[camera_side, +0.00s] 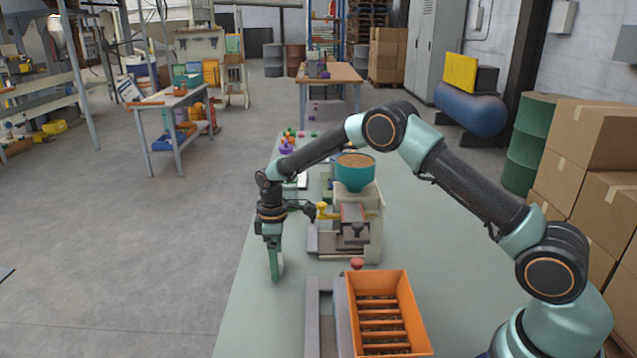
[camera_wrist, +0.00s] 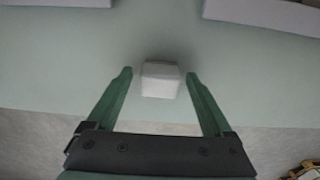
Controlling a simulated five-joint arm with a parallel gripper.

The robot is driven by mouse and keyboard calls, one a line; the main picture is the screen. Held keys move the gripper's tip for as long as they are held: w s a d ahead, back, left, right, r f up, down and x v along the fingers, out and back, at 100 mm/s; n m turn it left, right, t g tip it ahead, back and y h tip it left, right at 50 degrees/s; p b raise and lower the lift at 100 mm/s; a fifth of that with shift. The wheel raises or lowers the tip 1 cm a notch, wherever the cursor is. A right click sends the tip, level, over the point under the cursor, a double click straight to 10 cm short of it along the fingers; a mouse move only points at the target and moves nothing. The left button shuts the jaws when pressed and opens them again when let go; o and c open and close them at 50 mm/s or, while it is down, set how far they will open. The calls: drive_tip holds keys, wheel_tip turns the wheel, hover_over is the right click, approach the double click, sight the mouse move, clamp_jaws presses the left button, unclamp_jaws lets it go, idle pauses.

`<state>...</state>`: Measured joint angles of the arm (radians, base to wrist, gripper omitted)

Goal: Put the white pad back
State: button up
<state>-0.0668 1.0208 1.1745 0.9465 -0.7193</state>
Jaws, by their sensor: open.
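The white pad (camera_wrist: 160,79) is a small pale block on the grey-green table, close to the table's edge. It shows in the wrist view between the two green fingers of my gripper (camera_wrist: 160,82). The fingers are open, with a gap on each side of the pad. In the side view my gripper (camera_side: 274,279) points down at the left edge of the table.
The sack filler with a teal hopper (camera_side: 355,174) stands right of my gripper. An orange slatted bin (camera_side: 415,333) is at the front. Small coloured pieces (camera_side: 288,147) lie at the table's far end. Bare table (camera_side: 262,325) lies in front of my gripper.

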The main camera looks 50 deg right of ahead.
drive_tip(key=shift+r, duration=0.15)
drive_tip(key=s+d+r+m+t, duration=0.1)
drive_tip(key=s+r, duration=0.1)
drive_tip(key=r, duration=0.8)
drive_tip(key=s+r+m, duration=0.1)
drive_tip(key=s+r, duration=0.1)
drive_tip(key=r, duration=0.8)
drive_tip(key=s+d+r+m+t, duration=0.1)
drive_tip(key=s+r+m+t, duration=0.1)
drive_tip(key=s, duration=0.8)
drive_tip(key=s+d+r+m+t, duration=0.1)
drive_tip(key=s+m, duration=0.4)
drive_tip(key=s, duration=0.5)
drive_tip(key=shift+s+d+r+t, duration=0.25)
drive_tip(key=shift+r+t, duration=0.2)
drive_tip(key=shift+t, duration=0.35)
